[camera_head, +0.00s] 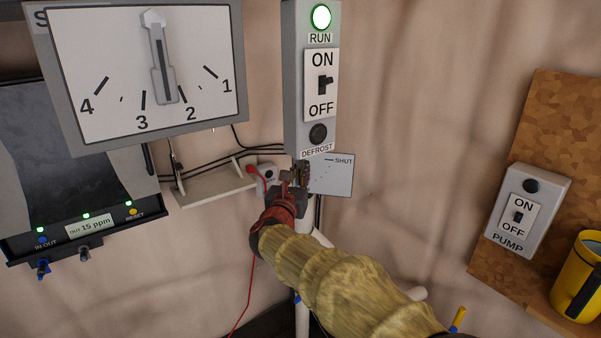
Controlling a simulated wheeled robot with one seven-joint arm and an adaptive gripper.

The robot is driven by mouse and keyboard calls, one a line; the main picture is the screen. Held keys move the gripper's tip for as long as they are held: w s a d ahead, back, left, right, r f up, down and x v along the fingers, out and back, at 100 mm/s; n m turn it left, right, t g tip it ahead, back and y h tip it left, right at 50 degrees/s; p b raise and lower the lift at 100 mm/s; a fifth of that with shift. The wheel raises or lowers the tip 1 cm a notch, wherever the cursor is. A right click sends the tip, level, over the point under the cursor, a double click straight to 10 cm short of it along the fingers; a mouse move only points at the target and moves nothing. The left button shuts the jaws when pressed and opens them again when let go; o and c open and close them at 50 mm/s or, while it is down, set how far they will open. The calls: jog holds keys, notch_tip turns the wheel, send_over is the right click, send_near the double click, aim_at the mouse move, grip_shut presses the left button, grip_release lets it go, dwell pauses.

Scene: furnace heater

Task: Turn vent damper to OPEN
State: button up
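A pale square plate (338,182) marked SHUT at its upper part is on the wall, just below the DEFROST button; it looks like the damper's label plate. My gripper (296,176) reaches up from the lower right and covers the left part of this plate. Its fingers are dark and small in the picture, with a red wrist part behind them. A damper handle and any OPEN mark are not visible, and my gripper may hide them. I cannot tell whether the fingers are apart or closed on something.
Above is a grey switch box (291,100) with a green RUN light. A dial panel (205,55) hangs at upper left. A small shelf (212,187) with cables and a red-and-white device is left of my gripper. At right are a PUMP switch (518,204) and yellow mug (580,282).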

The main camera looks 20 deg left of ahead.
jog(key=shift+o, duration=1.2)
jog(key=shift+a+f, duration=0.1)
jog(key=shift+a, duration=0.05)
jog(key=shift+o, duration=1.1)
jog(key=s+d, duration=0.1)
jog(key=s, duration=1.1)
jog(key=shift+f, duration=0.25)
